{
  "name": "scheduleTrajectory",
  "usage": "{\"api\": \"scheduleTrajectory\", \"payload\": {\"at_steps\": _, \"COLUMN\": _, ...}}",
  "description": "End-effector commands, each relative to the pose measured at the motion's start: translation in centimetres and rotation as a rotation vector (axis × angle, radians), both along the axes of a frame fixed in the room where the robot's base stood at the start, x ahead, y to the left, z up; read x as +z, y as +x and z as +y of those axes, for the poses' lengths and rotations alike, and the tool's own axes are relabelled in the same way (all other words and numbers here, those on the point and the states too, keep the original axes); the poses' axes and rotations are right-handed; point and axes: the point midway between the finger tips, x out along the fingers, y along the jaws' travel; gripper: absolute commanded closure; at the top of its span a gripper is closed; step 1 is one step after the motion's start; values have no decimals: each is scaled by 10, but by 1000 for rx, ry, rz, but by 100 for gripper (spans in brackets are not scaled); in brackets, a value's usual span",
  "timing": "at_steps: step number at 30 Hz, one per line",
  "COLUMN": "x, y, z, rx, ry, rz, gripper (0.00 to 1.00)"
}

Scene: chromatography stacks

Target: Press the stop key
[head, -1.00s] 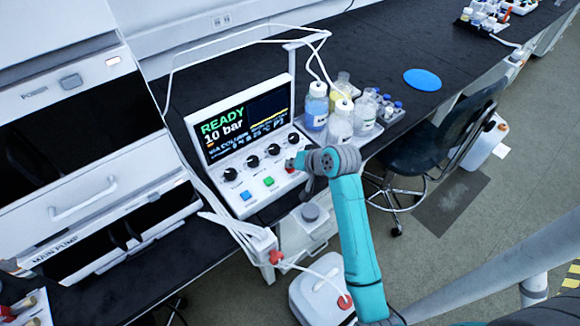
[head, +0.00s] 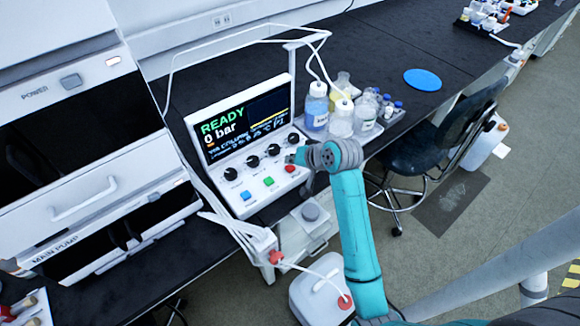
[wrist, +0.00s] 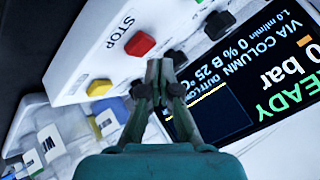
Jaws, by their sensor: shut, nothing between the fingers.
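The red stop key (head: 290,168) is on the right of the lower front panel of the white instrument (head: 262,205). In the wrist view the red key (wrist: 140,44) is fully visible beside the printed word STOP. My gripper (head: 292,157) is shut and empty, close by the key. In the wrist view the closed fingertips (wrist: 160,66) are a little below and right of the key and appear apart from it. The screen (head: 245,120) reads READY and 0 bar.
A green key (head: 268,181) and a blue key (head: 246,195) lie left of the red one. A row of black knobs (head: 253,161) is just above the keys. Solvent bottles (head: 316,108) stand right of the instrument on the black bench.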

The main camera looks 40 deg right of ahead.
Motion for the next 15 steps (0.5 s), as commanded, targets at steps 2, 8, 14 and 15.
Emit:
{"api": "scheduleTrajectory", "payload": {"at_steps": 2, "x": 4, "y": 0, "z": 0, "rx": 0, "ry": -1, "rz": -2, "gripper": 100}}
{"api": "scheduleTrajectory", "payload": {"at_steps": 8, "x": 21, "y": 1, "z": 0, "rx": 0, "ry": -1, "rz": -3, "gripper": 100}}
{"api": "scheduleTrajectory", "payload": {"at_steps": 14, "x": 38, "y": 1, "z": 0, "rx": 0, "ry": -1, "rz": -2, "gripper": 100}}
{"api": "scheduleTrajectory", "payload": {"at_steps": 15, "x": 41, "y": 1, "z": 0, "rx": 0, "ry": -1, "rz": -3, "gripper": 100}}
